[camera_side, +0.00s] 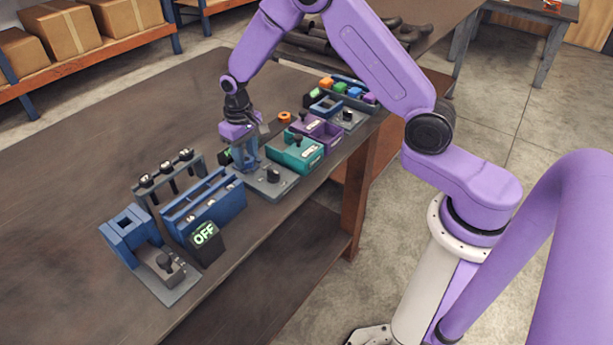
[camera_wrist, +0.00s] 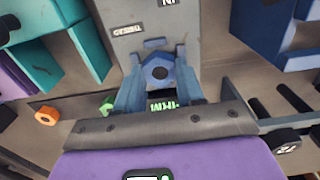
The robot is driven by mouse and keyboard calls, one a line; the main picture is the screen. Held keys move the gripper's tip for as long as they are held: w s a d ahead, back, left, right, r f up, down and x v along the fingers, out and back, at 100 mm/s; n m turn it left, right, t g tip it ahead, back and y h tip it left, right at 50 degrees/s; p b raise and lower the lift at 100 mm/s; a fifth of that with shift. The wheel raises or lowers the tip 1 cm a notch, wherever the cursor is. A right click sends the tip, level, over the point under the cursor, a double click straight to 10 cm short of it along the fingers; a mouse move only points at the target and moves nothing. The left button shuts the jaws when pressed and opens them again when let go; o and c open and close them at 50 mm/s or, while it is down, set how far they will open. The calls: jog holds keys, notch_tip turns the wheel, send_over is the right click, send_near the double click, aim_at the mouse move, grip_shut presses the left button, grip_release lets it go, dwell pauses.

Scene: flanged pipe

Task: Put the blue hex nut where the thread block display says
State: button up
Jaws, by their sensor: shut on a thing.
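My gripper (camera_side: 243,150) is over the grey-plated station in the middle of the bench. In the wrist view its fingers (camera_wrist: 160,88) are shut on the blue hex nut (camera_wrist: 160,72), whose dark hole faces the camera. In the side view the nut cannot be told apart from the blue parts around the gripper. The station's grey plate (camera_wrist: 145,22) carries small labels and lies beyond the nut. A display with green characters (camera_wrist: 163,105) shows between the fingers, partly hidden; I cannot read it surely. Whether the nut touches the station is unclear.
A blue rack (camera_side: 205,208), an OFF display (camera_side: 205,233) and a blue clamp station (camera_side: 130,232) stand to the left. Teal (camera_side: 297,150) and purple (camera_side: 318,130) bins stand to the right. An orange ring (camera_side: 285,117) lies behind them. The bench's far left is clear.

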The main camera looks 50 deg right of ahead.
aim_at(246, 159)
jog(key=shift+r, duration=1.5)
jog(key=shift+r, duration=0.1)
jog(key=shift+r, duration=0.3)
notch_tip(246, 159, up, 8)
jog(key=s+d+m, duration=0.3)
jog(key=s+d, duration=0.2)
jog(key=d, duration=0.5)
jog(key=s+d+m, duration=0.3)
jog(key=s+d, duration=0.2)
jog(key=d, duration=0.6)
jog(key=f, duration=0.4)
jog(key=shift+s+f, duration=0.25)
jog(key=shift+f, duration=0.05)
